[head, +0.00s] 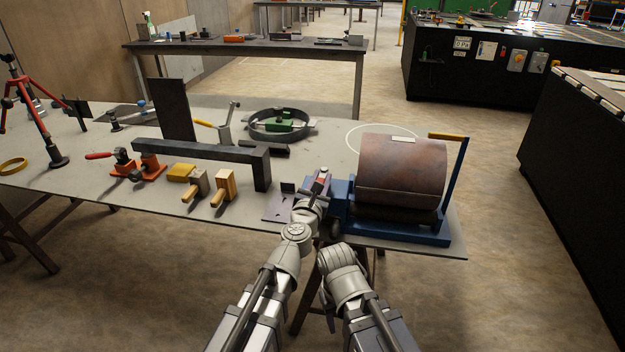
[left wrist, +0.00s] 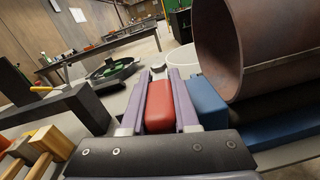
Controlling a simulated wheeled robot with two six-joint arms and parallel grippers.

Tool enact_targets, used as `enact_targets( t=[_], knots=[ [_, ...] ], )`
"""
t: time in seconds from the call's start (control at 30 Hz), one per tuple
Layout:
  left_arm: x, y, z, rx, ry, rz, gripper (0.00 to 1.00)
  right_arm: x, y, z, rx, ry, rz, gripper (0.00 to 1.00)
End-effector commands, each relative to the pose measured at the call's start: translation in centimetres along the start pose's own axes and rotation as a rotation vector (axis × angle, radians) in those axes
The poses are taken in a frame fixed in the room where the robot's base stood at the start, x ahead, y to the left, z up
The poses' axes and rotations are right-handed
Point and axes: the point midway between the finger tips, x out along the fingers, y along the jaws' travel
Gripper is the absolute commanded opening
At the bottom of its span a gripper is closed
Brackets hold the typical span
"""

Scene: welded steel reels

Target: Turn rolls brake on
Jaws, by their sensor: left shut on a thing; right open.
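The blue roll stand (head: 400,235) sits at the near right edge of the grey table with a rusty steel cylinder (head: 402,172) lying on it. A blue post with a yellow bar (head: 447,136) rises at its right end. My left gripper (head: 321,183) is at the stand's left end, shut on a red handle (left wrist: 160,107). In the left wrist view the handle lies between the two purple fingers, with a blue block (left wrist: 208,103) just right of them. My right gripper (head: 338,258) is lower, in front of the table edge; its fingers are hard to make out.
A dark square beam (head: 215,152), wooden-handled blocks (head: 223,187) and orange clamps (head: 150,167) lie to the left. A dark ring (head: 280,124) with a green item lies farther back. A black bench (head: 580,190) stands right, across open floor.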

Motion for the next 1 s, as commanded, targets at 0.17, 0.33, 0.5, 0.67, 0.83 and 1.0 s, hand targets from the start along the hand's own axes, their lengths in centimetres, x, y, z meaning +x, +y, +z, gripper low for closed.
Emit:
enact_targets(
  t=[0.17,0.33,0.5,0.67,0.83,1.0],
  knots=[
    [0.14,-0.39,0.08,-0.002,0.009,0.043,0.00,0.00,0.00,0.00,0.000,0.000,0.000,0.50],
    [0.17,-0.47,0.10,-0.002,0.012,0.063,0.00,-0.01,0.00,0.00,0.000,0.000,0.000,0.50],
    [0.19,-0.45,0.10,-0.001,0.013,0.067,0.00,-0.01,0.00,0.00,0.000,0.000,0.000,0.50],
    [0.20,-0.43,0.10,-0.001,0.013,0.067,0.00,-0.01,0.00,0.00,0.000,0.000,0.000,0.50],
    [0.20,-0.42,0.10,-0.001,0.013,0.067,0.40,-0.01,0.00,0.00,0.000,0.000,0.000,0.50],
    [0.17,-0.41,0.09,-0.001,0.013,0.066,0.58,-0.01,0.00,0.00,0.000,0.000,0.000,0.50]
  ],
)
